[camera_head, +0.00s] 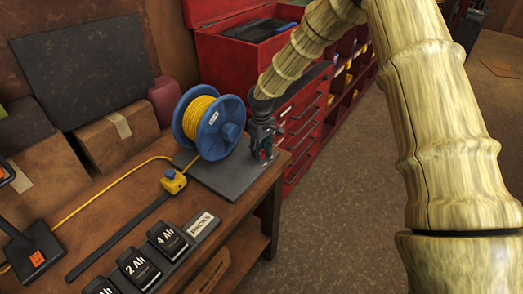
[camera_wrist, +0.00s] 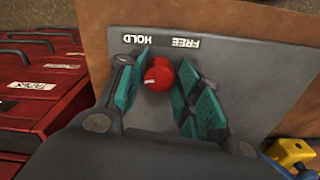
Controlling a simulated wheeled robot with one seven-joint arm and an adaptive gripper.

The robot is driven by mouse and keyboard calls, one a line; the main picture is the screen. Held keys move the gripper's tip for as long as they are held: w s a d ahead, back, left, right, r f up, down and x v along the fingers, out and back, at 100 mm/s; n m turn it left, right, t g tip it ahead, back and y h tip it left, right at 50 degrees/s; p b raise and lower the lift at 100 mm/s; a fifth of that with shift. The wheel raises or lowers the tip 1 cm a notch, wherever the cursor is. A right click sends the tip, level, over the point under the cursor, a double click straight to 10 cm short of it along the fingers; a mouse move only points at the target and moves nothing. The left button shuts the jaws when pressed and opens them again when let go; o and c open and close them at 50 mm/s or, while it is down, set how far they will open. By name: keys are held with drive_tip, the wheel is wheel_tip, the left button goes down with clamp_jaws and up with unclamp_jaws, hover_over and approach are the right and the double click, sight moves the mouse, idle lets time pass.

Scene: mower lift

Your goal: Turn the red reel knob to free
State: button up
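The red reel knob (camera_wrist: 159,76) sits on a grey base plate (camera_wrist: 230,75) in the wrist view, between my gripper's fingers. A small white mark on the knob points toward the lower left of that view. The labels HOLD (camera_wrist: 137,39) and FREE (camera_wrist: 185,42) are printed on the plate beyond it, upside down. My gripper (camera_wrist: 160,85) has its teal pads on both sides of the knob, the left pad close to it; I cannot tell whether they touch. In the head view my gripper (camera_head: 263,150) is at the plate beside the blue reel (camera_head: 215,122), and hides the knob.
Yellow cord runs from the reel to a yellow block (camera_head: 173,181) on the wooden bench (camera_head: 130,205). Battery packs (camera_head: 138,268) stand at the bench front. A red tool cabinet (camera_head: 305,125) stands close behind my gripper.

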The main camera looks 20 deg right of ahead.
drive_tip(key=c, duration=0.5)
drive_tip(key=shift+n, duration=0.3)
drive_tip(key=n+p, duration=0.1)
drive_tip(key=n, duration=0.9)
drive_tip(key=shift+n+p, duration=0.3)
drive_tip(key=shift+n, duration=0.1)
drive_tip(key=shift+n+p, duration=0.3)
drive_tip(key=shift+n, duration=2)
drive_tip(key=shift+f, duration=0.1)
